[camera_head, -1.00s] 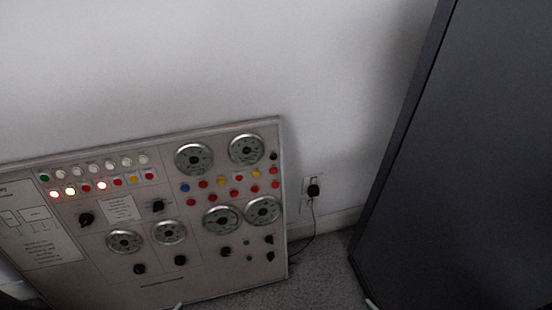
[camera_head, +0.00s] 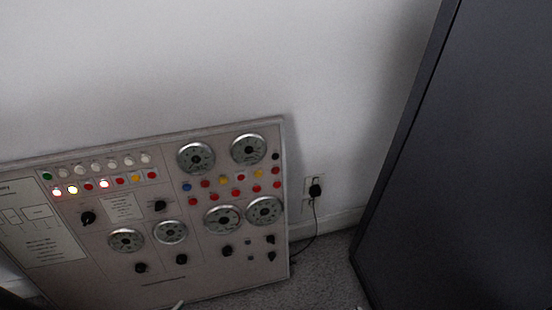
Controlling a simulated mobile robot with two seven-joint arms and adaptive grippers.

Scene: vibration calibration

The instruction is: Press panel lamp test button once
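The control panel (camera_head: 150,287) leans against the wall at the lower left, tilted in the picture. A row of lamps and coloured buttons runs along its upper left, with a green one (camera_head: 47,176) at the left end. Three lamps below glow: a white one (camera_head: 57,192), a yellowish one (camera_head: 72,189) and another white one (camera_head: 104,184). A blue button (camera_head: 187,187) and several red and yellow ones sit between the round gauges (camera_head: 196,157). Labels are too small to read, so I cannot tell which is the lamp test button. Neither gripper is recognisable.
A large dark cabinet (camera_head: 460,160) stands at the right. A black plug (camera_head: 316,190) with a cord sits in the wall outlet. Carpet (camera_head: 325,270) shows between panel and cabinet. Small pale slivers at the bottom edge cannot be identified.

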